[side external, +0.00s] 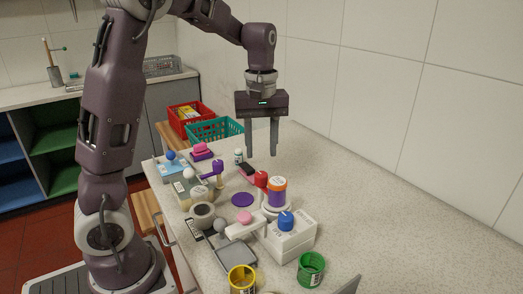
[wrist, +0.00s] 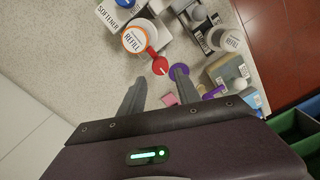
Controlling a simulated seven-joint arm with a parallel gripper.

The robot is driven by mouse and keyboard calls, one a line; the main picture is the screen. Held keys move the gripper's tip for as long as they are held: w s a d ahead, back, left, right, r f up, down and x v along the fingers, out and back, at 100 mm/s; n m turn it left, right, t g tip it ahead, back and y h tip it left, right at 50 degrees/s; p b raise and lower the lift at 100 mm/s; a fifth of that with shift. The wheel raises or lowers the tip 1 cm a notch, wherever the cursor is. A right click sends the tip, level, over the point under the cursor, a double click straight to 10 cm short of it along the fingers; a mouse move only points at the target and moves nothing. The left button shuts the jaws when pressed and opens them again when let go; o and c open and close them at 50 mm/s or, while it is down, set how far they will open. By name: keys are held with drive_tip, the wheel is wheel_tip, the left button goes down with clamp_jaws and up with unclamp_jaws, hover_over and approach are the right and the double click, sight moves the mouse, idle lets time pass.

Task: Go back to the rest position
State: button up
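My gripper (side external: 262,150) is open and empty in the side view. Its two fingers point down, well apart, above the counter toward the back. In the wrist view the fingers of my gripper (wrist: 154,84) show with a gap between them and nothing held. The stone counter (side external: 360,215) lies below, its right half bare. The cluster of bottles and blocks stands in front of and below the gripper, apart from it.
A bottle with an orange and purple band (side external: 278,190), a red knob (side external: 261,179), a white box with a blue knob (side external: 290,236), a yellow can (side external: 242,280) and a green can (side external: 311,268) stand on the counter. A teal basket (side external: 215,130) and red basket (side external: 190,115) are behind.

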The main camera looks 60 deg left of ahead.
drive_tip(key=s+d+r+m+t, duration=0.2)
drive_tip(key=s+d+m, duration=0.4)
drive_tip(key=s, duration=0.4)
drive_tip(key=s+d+r+m+t, duration=0.2)
drive_tip(key=s+d+m, duration=0.4)
drive_tip(key=s, duration=0.4)
drive_tip(key=shift+m+t, duration=0.5)
drive_tip(key=shift+t, duration=0.3)
